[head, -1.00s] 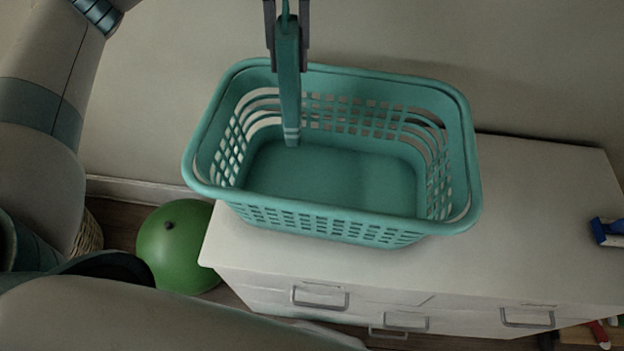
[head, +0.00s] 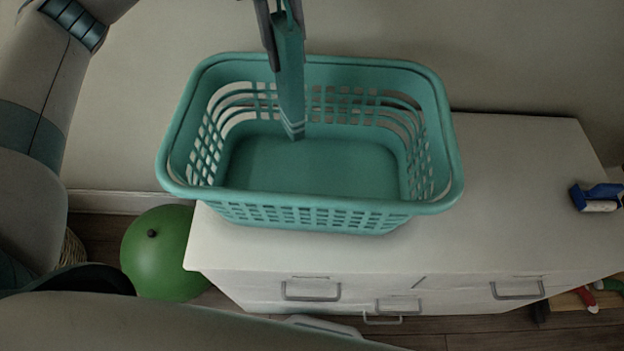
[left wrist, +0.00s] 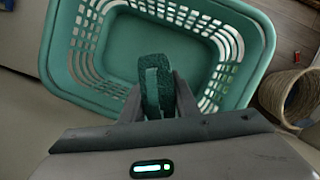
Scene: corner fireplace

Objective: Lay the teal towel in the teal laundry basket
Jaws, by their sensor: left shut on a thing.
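The teal laundry basket (head: 310,205) stands upright on a white drawer cabinet in the head view. It also fills the upper part of the left wrist view (left wrist: 256,75). My left gripper (head: 281,45) is shut on the teal towel (head: 290,85). The towel hangs as a narrow folded strip with pale stripes at its lower end. That lower end shows against the inside of the basket near its back; I cannot tell if it touches. The left wrist view shows the towel (left wrist: 155,85) between the fingertips (left wrist: 158,100). My right gripper does not show.
The white cabinet top (head: 500,190) is clear to the right of the basket, except for a blue and white object (head: 597,198) near its right end. A green ball (head: 160,255) lies on the floor at left. A wicker basket (left wrist: 290,95) shows in the left wrist view.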

